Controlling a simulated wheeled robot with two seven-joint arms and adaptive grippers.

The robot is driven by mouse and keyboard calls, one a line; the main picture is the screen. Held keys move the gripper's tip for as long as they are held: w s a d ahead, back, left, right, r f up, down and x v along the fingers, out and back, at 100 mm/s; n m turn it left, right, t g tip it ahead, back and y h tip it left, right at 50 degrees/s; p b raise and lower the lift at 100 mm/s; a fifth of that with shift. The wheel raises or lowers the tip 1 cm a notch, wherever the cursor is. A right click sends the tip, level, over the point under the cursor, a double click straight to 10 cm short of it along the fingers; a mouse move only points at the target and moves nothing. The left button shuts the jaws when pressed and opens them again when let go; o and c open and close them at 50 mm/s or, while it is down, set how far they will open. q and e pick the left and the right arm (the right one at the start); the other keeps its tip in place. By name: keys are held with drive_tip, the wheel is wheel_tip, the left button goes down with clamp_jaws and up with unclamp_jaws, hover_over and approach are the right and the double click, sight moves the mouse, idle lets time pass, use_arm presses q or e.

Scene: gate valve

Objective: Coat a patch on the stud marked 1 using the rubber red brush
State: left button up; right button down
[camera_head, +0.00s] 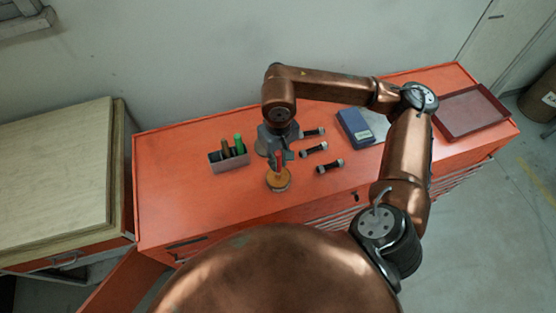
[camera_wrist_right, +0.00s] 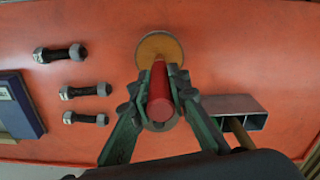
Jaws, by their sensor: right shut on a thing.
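My right gripper (camera_head: 277,160) is shut on the red brush (camera_head: 278,156), and in the right wrist view the red handle (camera_wrist_right: 160,88) sits between the two fingers (camera_wrist_right: 160,112). The brush points down at a round yellow-brown tin (camera_head: 278,184), which also shows in the wrist view (camera_wrist_right: 151,46). The brush's lower end overlaps the tin; I cannot tell whether it touches. Three dark studs with grey ends, (camera_head: 314,132), (camera_head: 313,150) and (camera_head: 330,166), lie to the right of the gripper. Their number marks are too small to read. My left gripper is not in view.
A grey holder (camera_head: 229,165) with green-handled and dark items stands left of the gripper. A blue box (camera_head: 354,127) and a dark red tray (camera_head: 470,112) lie to the right on the orange cabinet top (camera_head: 180,195). The cabinet's left part is bare.

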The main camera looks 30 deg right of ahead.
sight(278, 152)
drive_tip(key=shift+f, duration=0.1)
idle(0.3)
drive_tip(key=shift+r+p, duration=1.2)
drive_tip(key=shift+r, duration=2.4)
